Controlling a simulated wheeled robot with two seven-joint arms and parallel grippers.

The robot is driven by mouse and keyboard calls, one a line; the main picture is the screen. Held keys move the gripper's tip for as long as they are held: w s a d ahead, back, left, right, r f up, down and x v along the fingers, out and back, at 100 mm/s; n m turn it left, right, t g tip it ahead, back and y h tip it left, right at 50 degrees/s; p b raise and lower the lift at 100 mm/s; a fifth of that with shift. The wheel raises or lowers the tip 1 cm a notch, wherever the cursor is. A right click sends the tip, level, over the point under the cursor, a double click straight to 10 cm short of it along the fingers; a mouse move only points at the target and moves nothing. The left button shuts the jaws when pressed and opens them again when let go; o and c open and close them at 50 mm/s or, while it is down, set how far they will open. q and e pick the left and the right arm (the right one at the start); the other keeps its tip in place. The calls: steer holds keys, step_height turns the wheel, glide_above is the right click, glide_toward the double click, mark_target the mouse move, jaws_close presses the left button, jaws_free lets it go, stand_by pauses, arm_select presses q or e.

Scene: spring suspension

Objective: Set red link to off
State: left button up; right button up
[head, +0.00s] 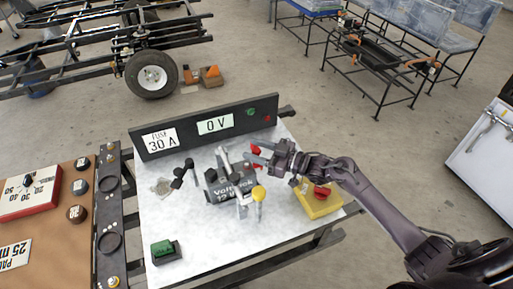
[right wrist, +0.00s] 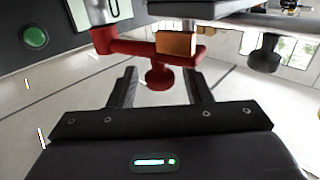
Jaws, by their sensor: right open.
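The red link (head: 257,151) is on the bench, in front of the black panel and mostly covered by my right gripper in the head view. In the right wrist view it is a red bar (right wrist: 130,47) with a round knob (right wrist: 158,78) and an orange-brown block (right wrist: 177,44) against it. My right gripper (head: 256,156) is open, its fingers pointing left at the link. In the right wrist view the knob appears between the two open fingers (right wrist: 160,88); I see no contact. My left gripper is not in view.
The panel (head: 205,146) reads "FUSE 30 A" and "0 V". A grey 12 V unit (head: 222,189) and yellow-topped post stand left of the gripper. A yellow box with a red button (head: 320,204) stands under my right arm.

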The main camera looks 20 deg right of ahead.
mark_target(257, 150)
step_height(257, 150, up, 20)
stand_by(0.5)
